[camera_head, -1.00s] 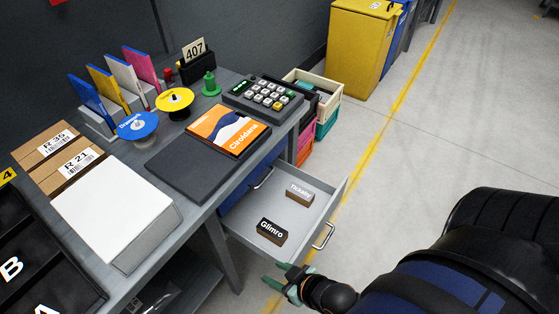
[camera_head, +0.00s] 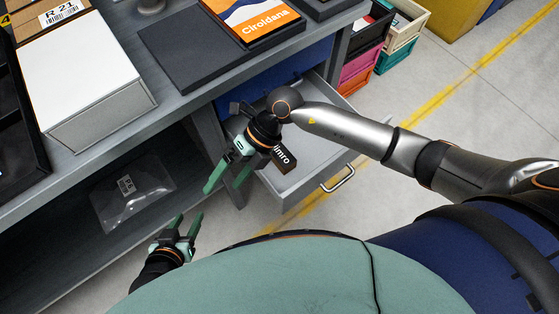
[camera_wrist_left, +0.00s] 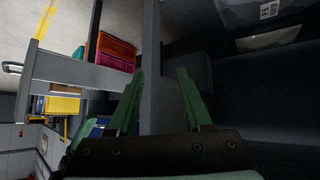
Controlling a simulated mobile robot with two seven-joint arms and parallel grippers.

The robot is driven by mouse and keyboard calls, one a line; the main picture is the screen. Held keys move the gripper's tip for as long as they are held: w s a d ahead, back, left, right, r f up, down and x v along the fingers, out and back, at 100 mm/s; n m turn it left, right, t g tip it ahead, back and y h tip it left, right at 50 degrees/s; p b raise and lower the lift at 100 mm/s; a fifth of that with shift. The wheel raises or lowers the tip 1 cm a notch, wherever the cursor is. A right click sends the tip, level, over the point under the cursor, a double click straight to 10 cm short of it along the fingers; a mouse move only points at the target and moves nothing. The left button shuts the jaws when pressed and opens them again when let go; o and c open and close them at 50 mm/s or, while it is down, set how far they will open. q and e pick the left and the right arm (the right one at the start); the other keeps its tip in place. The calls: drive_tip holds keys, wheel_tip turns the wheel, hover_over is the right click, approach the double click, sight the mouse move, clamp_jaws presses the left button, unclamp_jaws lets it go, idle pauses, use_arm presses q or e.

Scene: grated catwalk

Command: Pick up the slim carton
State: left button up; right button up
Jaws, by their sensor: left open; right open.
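Two small dark cartons lay in the open drawer (camera_head: 318,165) earlier. One lettered carton (camera_head: 284,158) shows now, partly covered by my right wrist; the other is hidden behind my right arm. I cannot tell which of them is the slim carton. My right gripper (camera_head: 223,187) is open and empty, its fingers pointing down left, outside the drawer's left side. My left gripper (camera_head: 187,217) is open and empty, lower down in front of the lower shelf. In the left wrist view, its open fingers (camera_wrist_left: 158,76) show with nothing held between them.
A clear bag (camera_head: 130,192) lies on the lower shelf. Stacked crates (camera_head: 370,50) stand beyond the drawer. Floor at right is open.

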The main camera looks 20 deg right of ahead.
drive_tip(key=w+d+f+t+h, duration=0.1)
drive_tip(key=w+d+f+h, duration=0.25)
drive_tip(key=d, duration=0.25)
drive_tip(key=t+h+b, duration=0.2)
drive_tip(key=h, duration=0.3)
hover_over(279, 152)
drive_tip(key=shift+s+f, duration=0.15)
drive_tip(key=shift+f, duration=0.45)
drive_tip(key=shift+s+f, duration=0.15)
drive_tip(key=shift+f, duration=0.4)
drive_tip(key=f, duration=0.2)
drive_tip(key=f+b, duration=0.1)
drive_tip(key=f, duration=0.3)
drive_tip(key=shift+w+d+f+b, duration=0.1)
drive_tip(key=shift+w+f+b, duration=0.05)
drive_tip(key=shift+w+b, duration=0.2)
drive_tip(key=shift+f, duration=0.3)
drive_tip(key=c, duration=0.8)
clamp_jaws()
